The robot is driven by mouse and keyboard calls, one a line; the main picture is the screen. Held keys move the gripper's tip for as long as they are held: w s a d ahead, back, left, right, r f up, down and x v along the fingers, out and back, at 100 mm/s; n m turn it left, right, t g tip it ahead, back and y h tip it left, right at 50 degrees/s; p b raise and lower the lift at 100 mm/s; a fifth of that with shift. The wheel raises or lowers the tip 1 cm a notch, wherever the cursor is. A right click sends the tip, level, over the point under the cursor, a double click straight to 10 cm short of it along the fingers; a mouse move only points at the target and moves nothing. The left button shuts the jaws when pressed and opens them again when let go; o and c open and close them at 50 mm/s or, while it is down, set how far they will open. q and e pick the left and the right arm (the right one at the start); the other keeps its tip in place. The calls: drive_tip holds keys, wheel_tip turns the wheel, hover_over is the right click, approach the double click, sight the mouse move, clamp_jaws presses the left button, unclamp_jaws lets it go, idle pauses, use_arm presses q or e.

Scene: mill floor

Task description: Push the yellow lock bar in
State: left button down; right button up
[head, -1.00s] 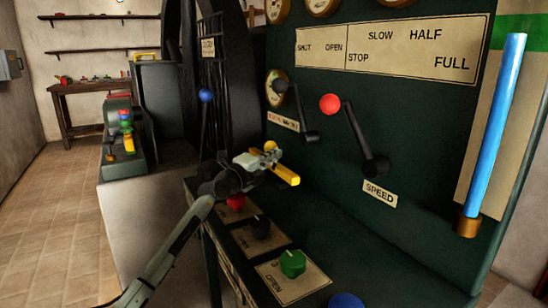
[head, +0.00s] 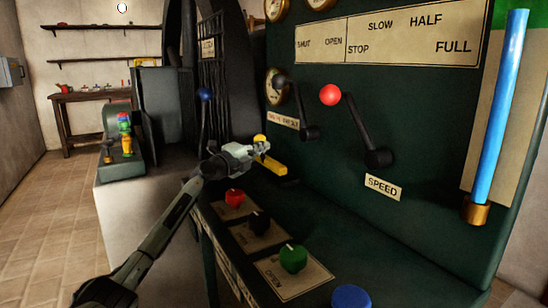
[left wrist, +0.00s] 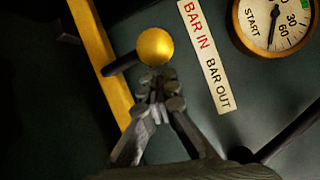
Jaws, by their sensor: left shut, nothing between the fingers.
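The yellow lock bar (head: 275,166) sticks out along the green panel in the head view, with a round yellow knob (head: 260,139) at its side. In the left wrist view the bar (left wrist: 98,60) runs down the left, and the knob (left wrist: 155,47) sits on a dark stem joined to it. My left gripper (head: 262,149) is shut and empty. Its fingertips (left wrist: 157,90) are right by the knob, partly in front of it; I cannot tell whether they touch. A "BAR IN / BAR OUT" label (left wrist: 207,55) is beside the bar. My right gripper is not in view.
A blue-knobbed lever (head: 205,95), a black-knobbed lever (head: 305,132) and a red-knobbed lever (head: 355,130) stand close by. Below the bar are red (head: 234,197), black (head: 260,222) and green (head: 293,258) knobs on a ledge. Open floor (head: 50,220) lies left.

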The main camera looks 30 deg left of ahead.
use_arm(q)
drive_tip(key=shift+s+a, duration=0.15)
drive_tip(key=shift+a, duration=0.1)
drive_tip(key=shift+s, duration=0.25)
drive_tip(key=s, duration=1.1)
drive_tip(key=shift+s+a+f, duration=0.1)
drive_tip(key=shift+a+f, duration=0.15)
drive_tip(key=shift+a, duration=0.05)
